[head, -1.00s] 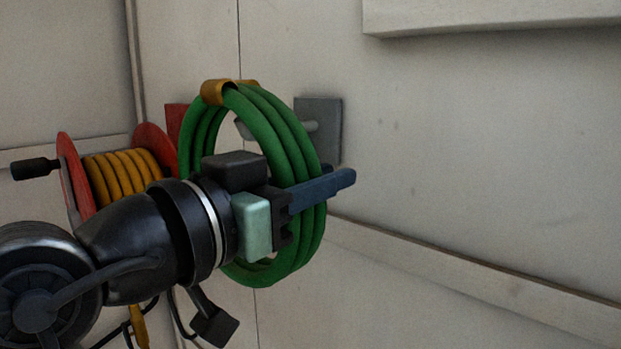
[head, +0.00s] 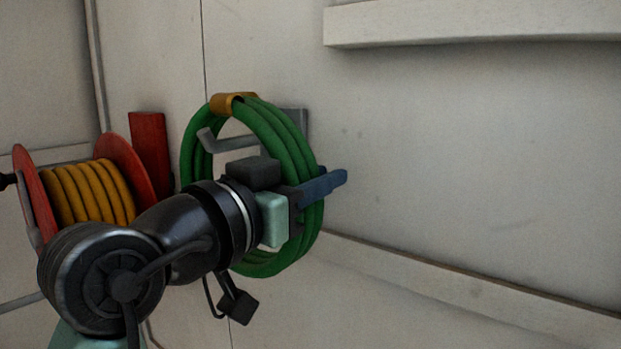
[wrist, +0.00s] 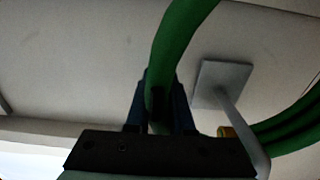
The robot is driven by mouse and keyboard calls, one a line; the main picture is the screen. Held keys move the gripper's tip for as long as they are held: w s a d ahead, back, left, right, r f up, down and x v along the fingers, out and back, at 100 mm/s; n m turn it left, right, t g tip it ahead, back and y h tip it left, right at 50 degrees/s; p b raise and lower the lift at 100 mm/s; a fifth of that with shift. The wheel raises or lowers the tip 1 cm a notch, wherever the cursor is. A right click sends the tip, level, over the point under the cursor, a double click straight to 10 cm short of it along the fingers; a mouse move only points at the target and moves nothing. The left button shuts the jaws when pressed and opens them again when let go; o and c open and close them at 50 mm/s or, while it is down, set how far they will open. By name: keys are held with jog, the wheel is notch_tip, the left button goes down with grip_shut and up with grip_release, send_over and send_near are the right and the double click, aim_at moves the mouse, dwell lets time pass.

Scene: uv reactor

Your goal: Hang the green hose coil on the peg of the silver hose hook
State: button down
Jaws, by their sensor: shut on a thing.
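The green hose coil (head: 290,150) hangs in my gripper (head: 325,184), upright, with a gold band (head: 228,103) at its top. My gripper is shut on the coil's right side; the wrist view shows a green strand (wrist: 180,40) between the fingers (wrist: 160,100). The silver hose hook's plate (head: 297,122) is on the wall, partly hidden behind the coil. Its peg (head: 232,145) shows inside the coil's opening, with its upturned tip toward the left. In the wrist view, the peg (wrist: 240,120) runs from the plate (wrist: 222,80) between green strands. The coil's top is above the peg.
A red reel (head: 125,170) with yellow hose (head: 85,192) stands at the left, next to a red upright plate (head: 150,150). A pale ledge (head: 470,25) juts out at the upper right. The wall right of the coil is clear.

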jog(key=shift+w+d+r, duration=0.1)
jog(key=shift+w+d, duration=0.1)
jog(key=shift+w+d+f, duration=0.1)
jog(key=shift+w+f, duration=0.05)
jog(key=shift+f, duration=0.05)
jog(key=shift+w+d+f+b, duration=0.15)
jog(key=shift+w+f+b, duration=0.05)
jog(key=shift+f+b, duration=0.3)
jog(key=shift+w+d+f+b, duration=0.15)
jog(key=shift+w+f+b, duration=0.05)
jog(key=shift+f+b, duration=0.25)
